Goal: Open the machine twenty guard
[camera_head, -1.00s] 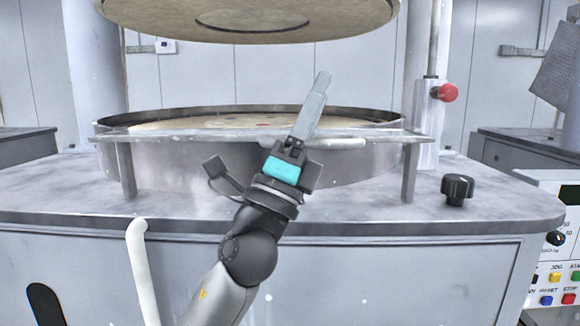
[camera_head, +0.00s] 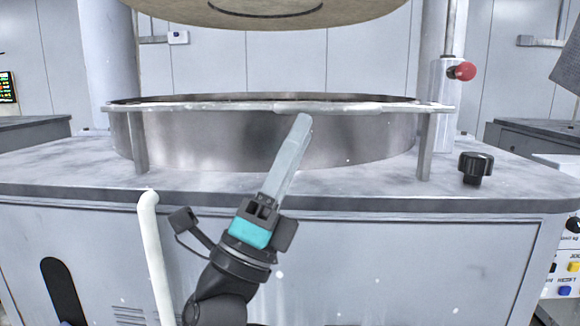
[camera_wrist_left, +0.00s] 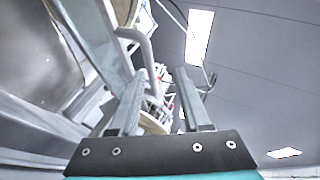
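The guard is a rail (camera_head: 210,106) on two short posts along the front of the round metal basin, with a pale bar-like handle (camera_head: 340,107) at its middle. It is down at rim height. My left gripper (camera_head: 303,119) points up to the right, its tips overlapping the handle's lower edge in the head view. Seen side-on there, its fingers overlap. In the left wrist view the left gripper (camera_wrist_left: 158,72) has its fingers apart with nothing between them. A bent pale bar (camera_wrist_left: 140,42), probably the handle, shows beyond the left finger. Contact cannot be told. My right gripper is out of view.
A round upper platen (camera_head: 270,12) hangs above the basin (camera_head: 250,140). A black knob (camera_head: 475,167) stands on the right of the worktop, with a red knob (camera_head: 462,71) on the column behind. A white upright pipe (camera_head: 155,260) stands at the front left.

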